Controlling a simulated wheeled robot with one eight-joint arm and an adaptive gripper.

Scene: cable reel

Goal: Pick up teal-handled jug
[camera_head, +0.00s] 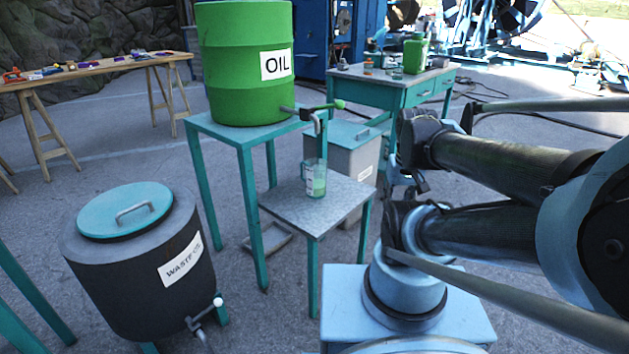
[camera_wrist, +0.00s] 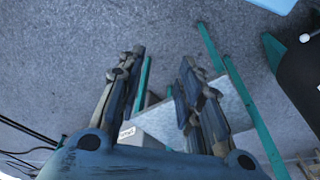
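The clear jug (camera_head: 315,178) with a teal handle on its left side stands upright on a small metal-topped table (camera_head: 340,199), under the tap of the green oil drum. It seems to hold some green liquid. My gripper (camera_wrist: 158,65) is open in the wrist view, its two fingers spread apart with nothing between the tips but grey floor. Part of the small table's top (camera_wrist: 237,103) shows beside the right finger; I cannot make out the jug in that view. In the head view my arm comes in from the right, apart from the jug.
The green oil drum (camera_head: 243,60) stands on a teal table, its tap (camera_head: 318,110) overhanging the jug. A grey bin (camera_head: 350,150) is behind the small table. A waste drum (camera_head: 140,265) stands front left. A teal workbench (camera_head: 400,82) with cans is behind.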

